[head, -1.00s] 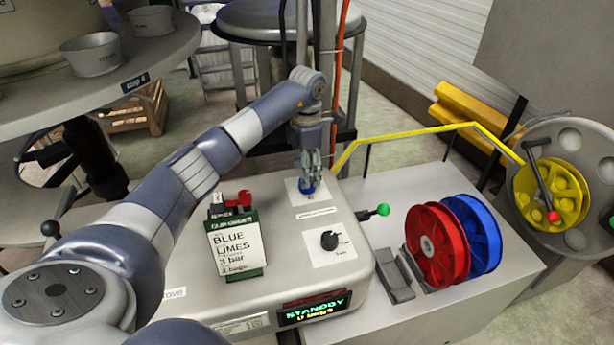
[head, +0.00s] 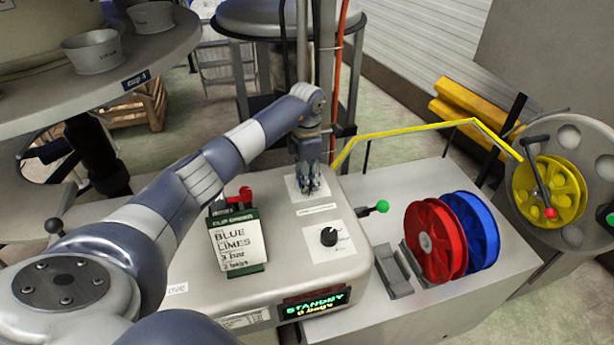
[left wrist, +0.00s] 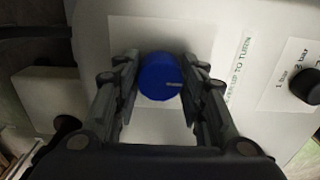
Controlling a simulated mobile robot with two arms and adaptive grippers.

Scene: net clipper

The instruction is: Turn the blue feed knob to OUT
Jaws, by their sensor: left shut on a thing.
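The blue feed knob (left wrist: 160,76) is a round dial on a white label plate (left wrist: 148,32) on top of the grey clipper housing. A pale pointer mark sits at the right of its face in the left wrist view. My left gripper (left wrist: 161,88) points down at the knob, with one finger on each side, shut on it. In the head view, the left gripper (head: 308,188) stands over the plate and mostly hides the knob. Lettering near the plate reads partly as "up to turn"; any OUT mark is not readable. My right gripper is not in view.
A black pressure knob (head: 329,236) and a green-and-white order card (head: 238,242) sit nearby on the housing. A green-tipped lever (head: 382,206), red spool (head: 432,242) and blue spool (head: 477,232) are to the right. The display (head: 315,304) reads STANDBY.

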